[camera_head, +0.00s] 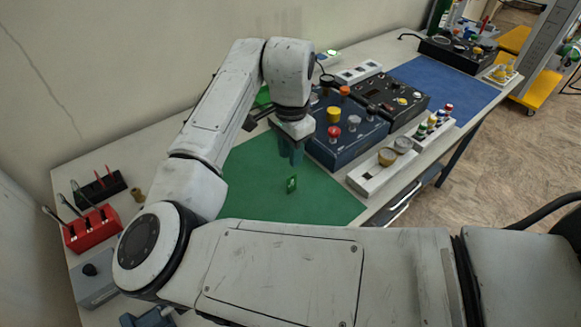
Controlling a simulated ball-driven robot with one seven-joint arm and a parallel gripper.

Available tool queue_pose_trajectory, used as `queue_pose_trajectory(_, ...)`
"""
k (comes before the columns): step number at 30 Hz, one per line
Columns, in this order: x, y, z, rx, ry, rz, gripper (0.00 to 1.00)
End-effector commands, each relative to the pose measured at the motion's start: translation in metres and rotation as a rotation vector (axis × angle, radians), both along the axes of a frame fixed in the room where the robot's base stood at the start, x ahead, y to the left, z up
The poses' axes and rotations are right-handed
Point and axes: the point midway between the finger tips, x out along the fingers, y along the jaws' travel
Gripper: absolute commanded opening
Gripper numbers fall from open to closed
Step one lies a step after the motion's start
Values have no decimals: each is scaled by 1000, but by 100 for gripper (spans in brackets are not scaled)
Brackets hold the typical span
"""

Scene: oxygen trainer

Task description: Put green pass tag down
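The green pass tag (291,184) is a small bright green piece with a pale mark, on or just over the green mat (330,205). My gripper (291,160) points down above the mat, with its teal fingers a little above the tag in the picture. A strip of mat seems to show between the fingertips and the tag, so they look apart. The fingers are small and dark here, and I cannot tell how far they are spread.
A dark blue panel (345,140) with buttons stands right of my gripper, with a black box (388,95) behind it. A white tray (370,180) holds round parts. A red tool holder (92,228) stands at the left. The front of the green mat is clear.

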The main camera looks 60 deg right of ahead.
Motion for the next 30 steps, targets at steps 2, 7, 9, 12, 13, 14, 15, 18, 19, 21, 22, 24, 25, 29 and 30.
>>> queue_pose_trajectory(2, 0, -1, 14, -1, -2, -1, 27)
queue_pose_trajectory(7, 0, -1, 36, -2, -2, 0, 27)
queue_pose_trajectory(9, 0, 0, 41, 0, 0, -1, 27)
queue_pose_trajectory(12, 0, 0, 44, 0, 0, 0, 27)
queue_pose_trajectory(13, 0, 0, 45, -1, 0, 0, 27)
queue_pose_trajectory(14, 0, 0, 45, -1, 0, 0, 27)
queue_pose_trajectory(15, 0, 0, 45, 0, 0, 0, 27)
queue_pose_trajectory(18, 0, 0, 45, 0, 0, 0, 27)
queue_pose_trajectory(19, 0, 0, 45, 0, 0, 0, 27)
queue_pose_trajectory(21, 0, 0, 45, 0, 0, 0, 27)
queue_pose_trajectory(22, 0, 0, 45, 0, 0, 0, 27)
queue_pose_trajectory(24, 0, 0, 45, 0, 0, 0, 27)
queue_pose_trajectory(25, 0, 0, 45, 0, 0, 0, 27)
queue_pose_trajectory(29, 0, 0, 45, 0, 0, 0, 27)
queue_pose_trajectory(30, 0, 0, 45, 0, 0, 0, 27)
